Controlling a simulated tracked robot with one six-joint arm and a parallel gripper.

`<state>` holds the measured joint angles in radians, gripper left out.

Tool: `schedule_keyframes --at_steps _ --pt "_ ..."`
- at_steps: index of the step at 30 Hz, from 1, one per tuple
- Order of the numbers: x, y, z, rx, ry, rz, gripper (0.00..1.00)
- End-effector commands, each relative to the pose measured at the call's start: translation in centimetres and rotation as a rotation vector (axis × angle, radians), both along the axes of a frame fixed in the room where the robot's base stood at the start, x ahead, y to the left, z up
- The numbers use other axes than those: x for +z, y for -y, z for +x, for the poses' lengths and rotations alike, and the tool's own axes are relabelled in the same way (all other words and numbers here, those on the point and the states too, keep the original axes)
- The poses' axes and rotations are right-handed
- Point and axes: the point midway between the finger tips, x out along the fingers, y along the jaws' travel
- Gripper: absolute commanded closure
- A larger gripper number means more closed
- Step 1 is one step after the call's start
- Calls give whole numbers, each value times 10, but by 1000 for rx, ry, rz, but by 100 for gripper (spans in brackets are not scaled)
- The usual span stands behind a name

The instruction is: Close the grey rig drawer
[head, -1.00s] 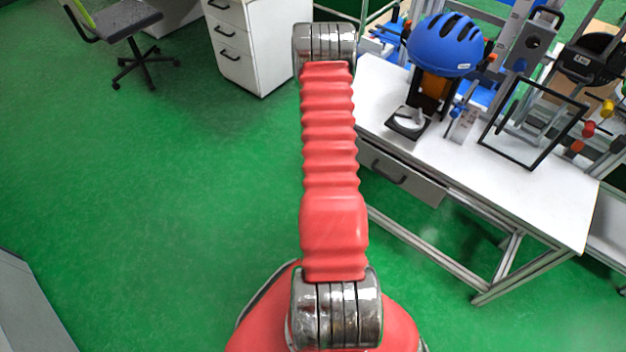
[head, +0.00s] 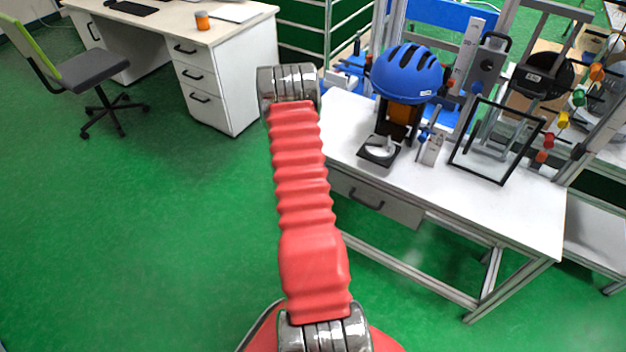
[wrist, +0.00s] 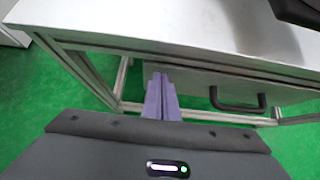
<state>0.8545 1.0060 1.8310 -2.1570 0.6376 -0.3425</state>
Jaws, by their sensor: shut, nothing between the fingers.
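The grey rig drawer (head: 376,199) sits under the white tabletop of the rig bench in the head view, its black handle (head: 366,199) on the front. In the wrist view the drawer front (wrist: 195,89) runs below the table edge, with the handle (wrist: 238,106) right of centre. How far the drawer stands out is hard to tell. My gripper (wrist: 160,78) shows in the wrist view as two purple-grey fingers, shut and empty. Its tips overlap the left part of the drawer front, left of the handle; contact cannot be made out. My gripper is hidden in the head view.
The white bench top (head: 500,215) carries a blue helmet (head: 407,72), a small black plate stand (head: 379,150) and a black frame (head: 497,142). Metal bench legs stand below. A white desk (head: 215,70) and a chair (head: 85,72) stand at left. Green floor lies clear at left.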

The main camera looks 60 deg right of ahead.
Motion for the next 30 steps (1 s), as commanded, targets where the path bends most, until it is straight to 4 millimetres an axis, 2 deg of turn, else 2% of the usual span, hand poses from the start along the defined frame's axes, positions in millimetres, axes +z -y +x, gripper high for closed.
schedule_keyframes --at_steps 4,18,24,30 --pt "0 -27 2 7 -2 4 100" --pt "46 -76 4 8 0 4 100" --pt "61 -93 4 6 0 4 100" --pt "66 -99 4 6 0 5 100"
